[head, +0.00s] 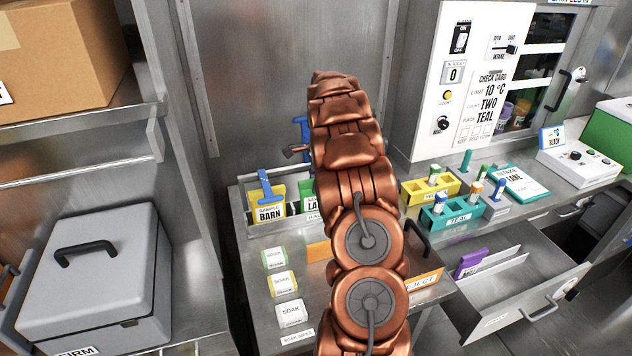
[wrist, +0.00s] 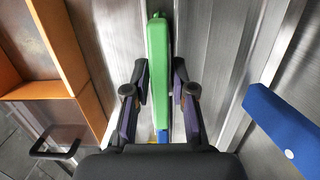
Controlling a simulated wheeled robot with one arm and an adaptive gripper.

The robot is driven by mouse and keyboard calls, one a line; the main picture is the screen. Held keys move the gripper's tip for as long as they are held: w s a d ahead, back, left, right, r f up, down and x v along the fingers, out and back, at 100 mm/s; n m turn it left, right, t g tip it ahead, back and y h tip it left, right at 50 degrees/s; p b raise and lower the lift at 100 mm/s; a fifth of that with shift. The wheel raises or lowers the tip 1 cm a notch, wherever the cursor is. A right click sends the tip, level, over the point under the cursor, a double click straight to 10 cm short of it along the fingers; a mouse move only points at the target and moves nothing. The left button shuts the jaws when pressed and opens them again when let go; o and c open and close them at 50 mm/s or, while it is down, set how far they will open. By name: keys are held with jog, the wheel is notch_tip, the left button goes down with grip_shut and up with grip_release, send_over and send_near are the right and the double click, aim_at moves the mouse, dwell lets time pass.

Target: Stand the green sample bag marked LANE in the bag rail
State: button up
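The green sample bag (head: 306,188) shows beside my arm in the head view, upright at the bag rail (head: 283,229); only "LA" of its label is readable. Its green top edge runs between my gripper's fingers in the wrist view (wrist: 159,60). My arm hides the gripper and the bag's right part in the head view. I cannot tell whether the bag's foot rests fully in the rail.
The yellow BARN bag (head: 269,207) with a blue clip (head: 264,184) stands left of the green bag. Several SOAK packets (head: 282,283) lie in front. An orange REJECT holder (head: 425,281) and an open drawer (head: 520,290) are to the right.

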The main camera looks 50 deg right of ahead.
jog(key=shift+o, duration=0.9)
notch_tip(320, 180, up, 12)
jog(key=d+b, duration=0.1)
jog(key=b, duration=0.2)
jog(key=shift+s+d+b, duration=0.15)
jog(key=shift+s+b, duration=0.15)
jog(key=shift+s, duration=0.05)
jog(key=shift+r, duration=0.1)
